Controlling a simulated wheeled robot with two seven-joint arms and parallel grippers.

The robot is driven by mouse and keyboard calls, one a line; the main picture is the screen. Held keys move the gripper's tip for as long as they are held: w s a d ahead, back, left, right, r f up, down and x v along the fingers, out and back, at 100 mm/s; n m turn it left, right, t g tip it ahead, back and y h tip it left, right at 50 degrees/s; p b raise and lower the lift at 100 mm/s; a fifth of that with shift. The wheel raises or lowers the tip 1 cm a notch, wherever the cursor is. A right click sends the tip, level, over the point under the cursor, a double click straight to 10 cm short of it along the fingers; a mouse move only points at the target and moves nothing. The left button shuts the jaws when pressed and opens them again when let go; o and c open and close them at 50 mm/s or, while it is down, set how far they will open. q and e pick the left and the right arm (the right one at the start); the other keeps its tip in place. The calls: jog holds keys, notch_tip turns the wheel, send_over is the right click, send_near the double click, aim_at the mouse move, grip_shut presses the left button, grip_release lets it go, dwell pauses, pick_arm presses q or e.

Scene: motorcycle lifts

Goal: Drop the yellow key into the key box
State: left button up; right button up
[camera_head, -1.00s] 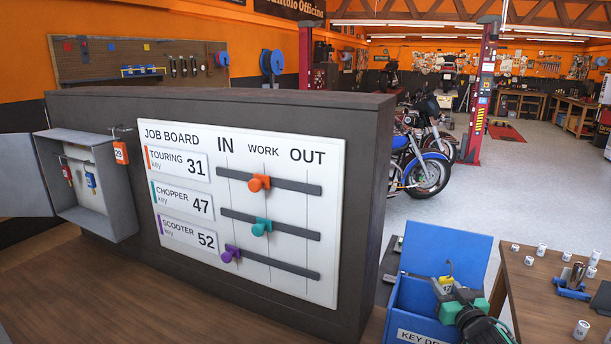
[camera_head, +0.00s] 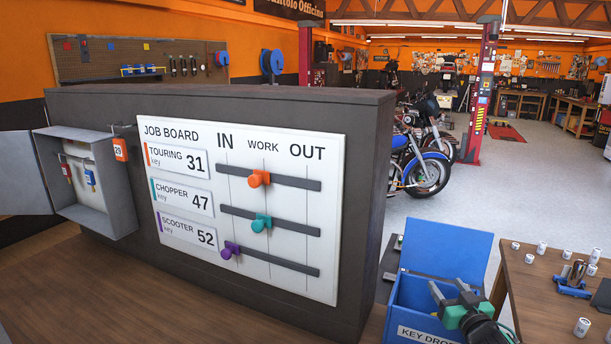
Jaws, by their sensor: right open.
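The blue key box (camera_head: 408,295) stands at the lower right with its lid (camera_head: 448,250) raised at the back. A white label reading "KEY DRO…" is on its front, partly covered by my arm. My right gripper (camera_head: 450,290), with green-and-dark fingers, is over the box opening. Its fingers are apart and nothing shows between them. My left gripper is not in view.
A wooden table (camera_head: 535,295) with several small cans and a blue stand is right of the box. The job board (camera_head: 300,262) with three sliders is on the dark partition. An open grey cabinet (camera_head: 122,210) with hanging keys is at left.

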jog(key=s+d+b, duration=0.1)
jog(key=s+b, duration=0.2)
jog(key=s, duration=0.9)
jog(key=shift+s, duration=0.15)
jog(key=shift+d, duration=0.1)
